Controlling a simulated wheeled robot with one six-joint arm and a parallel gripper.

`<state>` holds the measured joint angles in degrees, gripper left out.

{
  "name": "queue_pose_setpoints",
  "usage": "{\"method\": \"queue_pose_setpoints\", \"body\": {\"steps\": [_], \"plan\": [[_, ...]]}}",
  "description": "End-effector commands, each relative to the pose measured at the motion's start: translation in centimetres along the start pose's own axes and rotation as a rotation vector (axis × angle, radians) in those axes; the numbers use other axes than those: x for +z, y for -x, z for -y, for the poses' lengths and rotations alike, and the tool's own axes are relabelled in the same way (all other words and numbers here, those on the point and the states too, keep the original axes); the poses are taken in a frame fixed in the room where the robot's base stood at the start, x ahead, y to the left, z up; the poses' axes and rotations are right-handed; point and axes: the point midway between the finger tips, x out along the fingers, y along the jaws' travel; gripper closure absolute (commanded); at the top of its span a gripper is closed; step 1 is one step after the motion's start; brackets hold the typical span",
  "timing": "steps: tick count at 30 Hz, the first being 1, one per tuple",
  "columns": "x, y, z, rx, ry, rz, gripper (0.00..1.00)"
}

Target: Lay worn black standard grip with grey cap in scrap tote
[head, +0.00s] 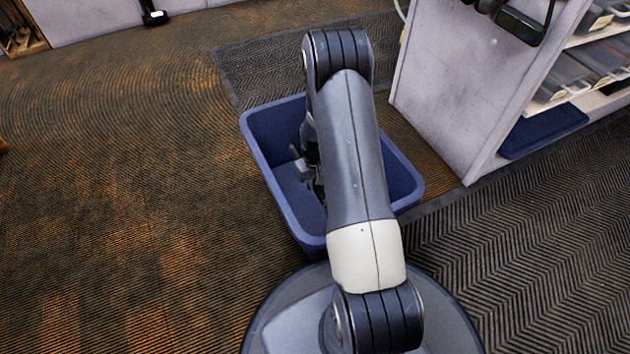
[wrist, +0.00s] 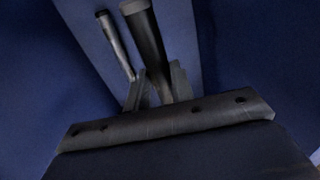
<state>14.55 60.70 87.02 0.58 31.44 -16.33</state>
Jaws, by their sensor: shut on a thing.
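The worn black grip with the grey cap (wrist: 150,42) is held between the fingers of my gripper (wrist: 160,85) in the wrist view, its grey-capped end pointing away from the fingers. The blue scrap tote (head: 275,192) stands on the floor in the head view. My gripper is shut on the grip and reaches down inside the tote's opening, near its middle. In the head view my arm hides much of the tote, and the grip is hard to make out. Whether the grip touches the tote floor, I cannot tell.
A second, thinner grey rod with a black end (wrist: 115,45) shows beside the held grip, against the blue tote. A pale cabinet (head: 460,80) with shelves of grey bins stands right of the tote. A blue flat item (head: 543,131) lies by it. Floor at left is clear.

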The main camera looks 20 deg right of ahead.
Motion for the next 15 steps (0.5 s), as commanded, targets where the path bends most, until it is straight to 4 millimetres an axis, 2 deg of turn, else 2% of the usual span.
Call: {"method": "queue_pose_setpoints", "body": {"steps": [6,7,15], "plan": [[0.00,0.02,0.00,0.000,0.000,0.000,0.97],[0.00,0.02,0.00,0.000,0.000,0.000,0.77],[0.01,0.01,0.00,0.000,0.000,0.000,0.55]]}}
